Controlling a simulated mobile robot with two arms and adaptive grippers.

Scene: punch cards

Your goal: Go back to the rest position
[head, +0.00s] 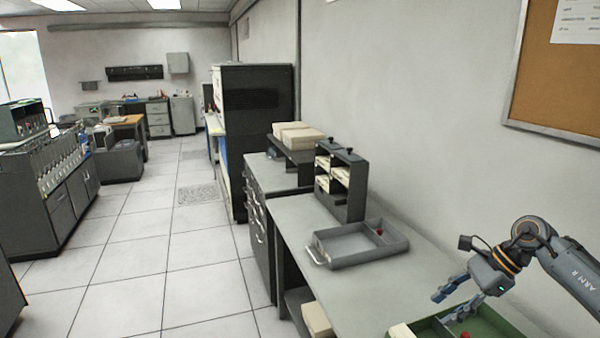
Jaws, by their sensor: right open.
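My right gripper (457,301) comes in from the right on the arm marked "ARM R". It is open, its fingers apart, pointing down and left above a green tray (495,322) at the bottom edge. I see nothing between the fingers. A small red thing (465,335) shows in the green tray, partly cut off by the frame. My left gripper is not in the head view.
A grey tray (345,258) with a small red thing (380,231) stands on the long counter (300,213). Behind it is a dark card rack (341,200) with pale card stacks. A corkboard (555,75) hangs on the wall. Open tiled floor (150,250) lies left.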

